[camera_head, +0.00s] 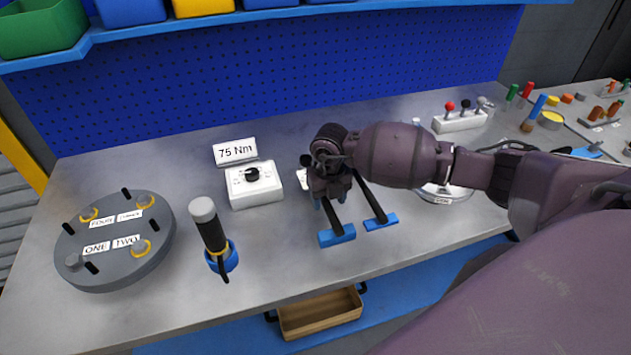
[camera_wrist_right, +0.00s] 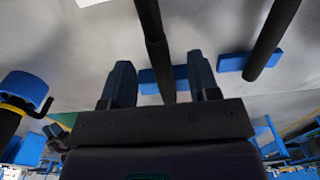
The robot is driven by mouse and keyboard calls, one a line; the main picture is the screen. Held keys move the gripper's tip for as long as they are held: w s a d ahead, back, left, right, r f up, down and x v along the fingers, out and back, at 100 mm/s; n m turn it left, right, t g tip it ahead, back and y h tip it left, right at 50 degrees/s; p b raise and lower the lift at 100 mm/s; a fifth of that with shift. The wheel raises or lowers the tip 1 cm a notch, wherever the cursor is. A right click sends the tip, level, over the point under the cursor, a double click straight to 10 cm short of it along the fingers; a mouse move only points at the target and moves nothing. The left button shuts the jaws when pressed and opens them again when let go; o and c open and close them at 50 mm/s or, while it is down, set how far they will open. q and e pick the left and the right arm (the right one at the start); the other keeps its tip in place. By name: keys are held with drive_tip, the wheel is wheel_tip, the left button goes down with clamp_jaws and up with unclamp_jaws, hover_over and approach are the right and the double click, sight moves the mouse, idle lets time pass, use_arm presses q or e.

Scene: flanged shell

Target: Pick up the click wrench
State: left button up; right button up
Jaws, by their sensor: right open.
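Two black bar-like tools lie side by side on the bench, their near ends at blue blocks: a left bar (camera_head: 331,214) and a right bar (camera_head: 371,201). Which one is the click wrench I cannot tell. My right gripper (camera_head: 332,197) is over the left bar, open, and hides the far ends of the bars. In the wrist view, one black bar (camera_wrist_right: 155,40) runs between the open fingers (camera_wrist_right: 161,85), with a blue block (camera_wrist_right: 147,82) beyond. The other bar (camera_wrist_right: 275,35) is to the right. Contact cannot be told. My left gripper is out of view.
A grey-capped black tool (camera_head: 208,225) stands in a blue holder (camera_head: 230,262). A white dial box (camera_head: 254,185) stands under a 75 Nm sign (camera_head: 235,150). A grey flanged disc (camera_head: 115,245) is at left. The bench front between holder and blue blocks is clear.

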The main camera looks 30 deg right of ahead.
wheel_tip(320, 180, down, 2)
drive_tip(key=shift+f, duration=0.15)
drive_tip(key=shift+c, duration=0.3)
clamp_jaws()
drive_tip(key=shift+w, duration=0.1)
drive_tip(key=shift+r, duration=0.55)
wheel_tip(320, 180, up, 19)
drive_tip(key=shift+r, duration=0.1)
